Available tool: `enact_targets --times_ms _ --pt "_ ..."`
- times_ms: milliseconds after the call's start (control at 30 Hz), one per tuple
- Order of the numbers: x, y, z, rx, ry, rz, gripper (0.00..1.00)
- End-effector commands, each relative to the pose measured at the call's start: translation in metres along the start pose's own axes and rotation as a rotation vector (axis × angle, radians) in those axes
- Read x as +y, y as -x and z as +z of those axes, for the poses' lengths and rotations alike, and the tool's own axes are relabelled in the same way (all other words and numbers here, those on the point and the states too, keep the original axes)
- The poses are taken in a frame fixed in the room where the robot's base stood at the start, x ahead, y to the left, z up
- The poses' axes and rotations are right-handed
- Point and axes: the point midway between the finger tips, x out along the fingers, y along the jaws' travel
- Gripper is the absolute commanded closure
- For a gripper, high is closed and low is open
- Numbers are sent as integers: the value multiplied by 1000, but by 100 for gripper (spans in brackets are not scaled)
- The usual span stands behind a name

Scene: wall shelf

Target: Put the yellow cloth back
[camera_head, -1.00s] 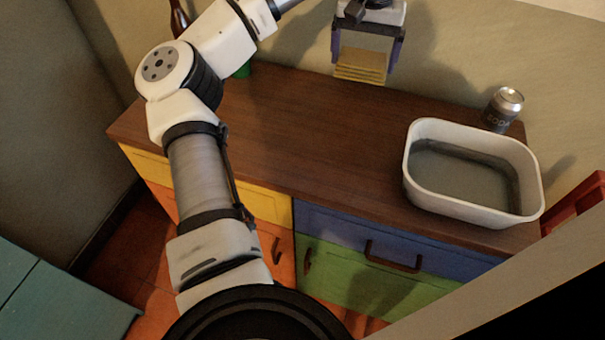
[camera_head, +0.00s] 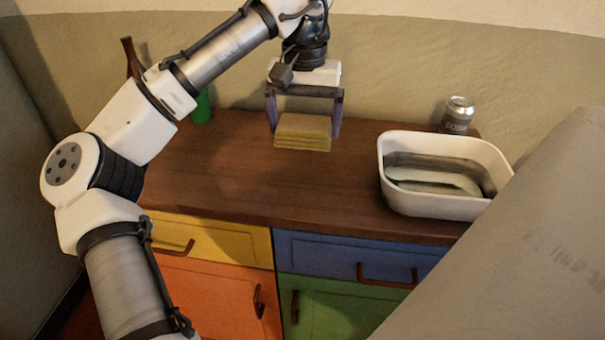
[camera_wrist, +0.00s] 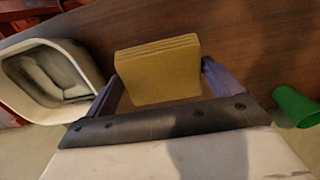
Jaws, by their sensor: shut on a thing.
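The yellow cloth (camera_head: 302,133) is a folded, layered block held in my gripper (camera_head: 304,112). The gripper's two purple-grey fingers are shut on its left and right sides. The cloth hangs over the back middle of the brown cabinet top, apart from the wood as far as I can tell. In the wrist view the cloth (camera_wrist: 158,72) sits between the fingers of my gripper (camera_wrist: 160,85), with its layered edge facing away from the palm.
A white tub (camera_head: 430,205) stands on the right of the wooden top (camera_head: 240,190), with a grey can (camera_head: 457,117) behind it. A green object (camera_head: 201,108) and brown bottle (camera_head: 131,58) are at the back left. The top's middle is clear. Coloured drawers and doors below are shut.

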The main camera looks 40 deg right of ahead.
Motion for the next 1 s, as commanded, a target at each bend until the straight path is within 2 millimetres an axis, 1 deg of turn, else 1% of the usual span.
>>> enact_targets --times_ms 33,100,200,300,467,700,767,1000 --pt "0 -17 0 -4 -2 4 28" --pt "0 -32 0 -2 1 2 28" --pt "0 -50 0 0 2 0 28" --pt "0 -60 0 0 2 -2 28" --pt "-1 -70 0 0 3 -1 28" --pt "0 -104 0 -1 2 -2 28" --pt "0 -107 0 0 2 -1 28" --pt "0 -107 0 1 2 0 28"
